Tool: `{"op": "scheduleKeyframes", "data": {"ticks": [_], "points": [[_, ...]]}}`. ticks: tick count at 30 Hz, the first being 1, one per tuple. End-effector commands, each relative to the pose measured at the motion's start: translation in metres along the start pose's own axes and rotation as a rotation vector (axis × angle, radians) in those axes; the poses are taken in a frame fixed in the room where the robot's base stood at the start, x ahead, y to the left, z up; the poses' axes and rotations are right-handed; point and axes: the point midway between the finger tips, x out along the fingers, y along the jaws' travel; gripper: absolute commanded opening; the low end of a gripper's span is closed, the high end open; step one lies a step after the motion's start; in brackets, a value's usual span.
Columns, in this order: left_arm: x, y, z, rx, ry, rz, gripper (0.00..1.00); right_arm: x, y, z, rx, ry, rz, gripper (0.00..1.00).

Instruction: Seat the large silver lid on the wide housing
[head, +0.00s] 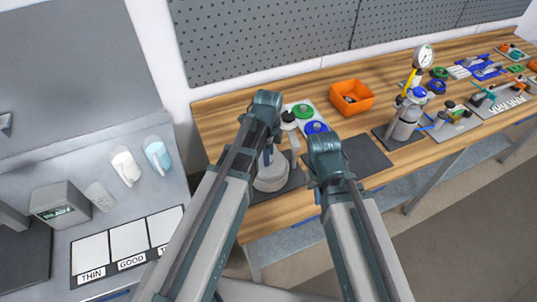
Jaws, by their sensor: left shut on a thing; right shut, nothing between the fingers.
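A silver-grey rounded piece (271,174), which looks like the large silver lid, shows between my two forearms near the bench's left end. My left gripper (268,156) is shut on it from above, with the fingers mostly hidden by my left arm. I cannot tell the wide housing apart from the lid here, nor whether the two touch. My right gripper (313,181) is shut and empty, just right of the grey piece, and largely hidden by its own arm.
A pale tray with a green disc (302,111) and a blue disc (316,127) lies behind. An orange bin (351,97) and a gauge-topped cylinder (408,118) stand to the right. A dark mat (366,157) has bare room. A pegboard (260,40) rises behind the bench.

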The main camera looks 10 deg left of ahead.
Motion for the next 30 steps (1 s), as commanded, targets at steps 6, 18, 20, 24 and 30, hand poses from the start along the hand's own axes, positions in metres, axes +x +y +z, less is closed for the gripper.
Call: {"op": "scheduleKeyframes", "data": {"ticks": [6, 18, 20, 24, 30], "points": [[-0.0001, 0.0002, -0.0001, 0.000, 0.000, 0.000, 0.00, -0.0001, 0.0000, 0.0000, 0.000, 0.000, 0.000, 0.00], [0.0032, 0.0002, -0.0001, 0.000, 0.000, 0.000, 0.00, 0.0032, -0.0003, -0.0002, 0.000, 0.000, 0.000, 0.00], [0.0032, 0.0002, -0.0001, 0.000, 0.000, 0.000, 0.43, 0.0032, -0.0003, -0.0002, 0.000, 0.000, 0.000, 0.00], [0.0032, 0.0002, -0.0001, 0.000, 0.000, 0.000, 0.69, 0.0032, -0.0003, -0.0002, 0.000, 0.000, 0.000, 0.00], [0.0033, 0.0002, -0.0001, 0.000, 0.000, 0.000, 0.77, 0.0032, -0.0003, -0.0002, 0.000, 0.000, 0.000, 0.00]]}}
